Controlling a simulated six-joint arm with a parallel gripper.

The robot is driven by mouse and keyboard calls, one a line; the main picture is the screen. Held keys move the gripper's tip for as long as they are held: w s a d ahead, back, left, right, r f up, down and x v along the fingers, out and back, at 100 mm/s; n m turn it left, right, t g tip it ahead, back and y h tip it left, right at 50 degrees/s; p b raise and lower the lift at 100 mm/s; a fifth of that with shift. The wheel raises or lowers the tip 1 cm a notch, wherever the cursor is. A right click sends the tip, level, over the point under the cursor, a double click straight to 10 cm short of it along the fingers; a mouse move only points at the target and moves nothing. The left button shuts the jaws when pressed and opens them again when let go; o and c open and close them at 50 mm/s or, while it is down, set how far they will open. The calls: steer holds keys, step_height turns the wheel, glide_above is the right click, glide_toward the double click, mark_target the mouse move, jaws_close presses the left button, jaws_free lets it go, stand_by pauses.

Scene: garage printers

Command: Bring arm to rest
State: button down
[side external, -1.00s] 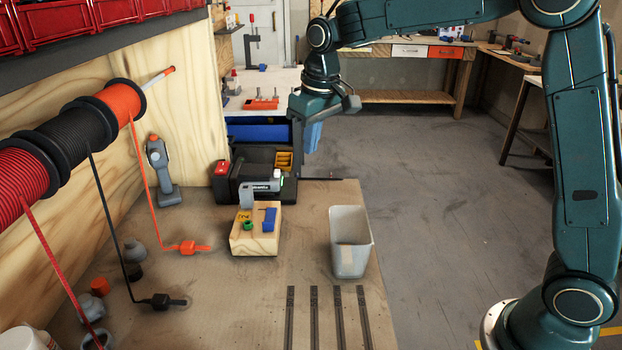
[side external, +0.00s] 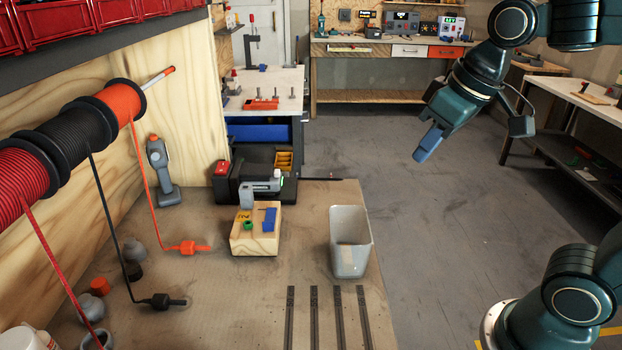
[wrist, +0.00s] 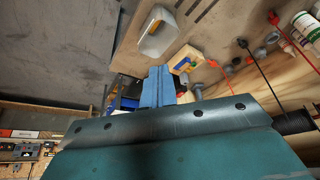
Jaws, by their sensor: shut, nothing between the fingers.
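My gripper (side external: 429,143) is up in the air at the right of the side view, beyond the workbench (side external: 220,315) edge and over the floor. Its blue fingers are together with nothing between them. In the wrist view the blue fingers (wrist: 158,86) are also closed and empty. My arm is folded back toward its base at the right. The gripper touches nothing.
On the bench stand a grey bin (side external: 349,250), a wooden block (side external: 255,238) with small coloured parts, and several dark rails (side external: 314,318). Filament spools (side external: 75,135) hang at the left. The floor (side external: 440,240) between bench and arm is clear.

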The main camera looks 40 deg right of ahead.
steer(key=s+f+t, duration=0.1)
steer(key=s+f, duration=0.2)
steer(key=s, duration=0.5)
steer(key=shift+d+f, duration=0.15)
steer(key=shift+d, duration=0.1)
stand_by(0.7)
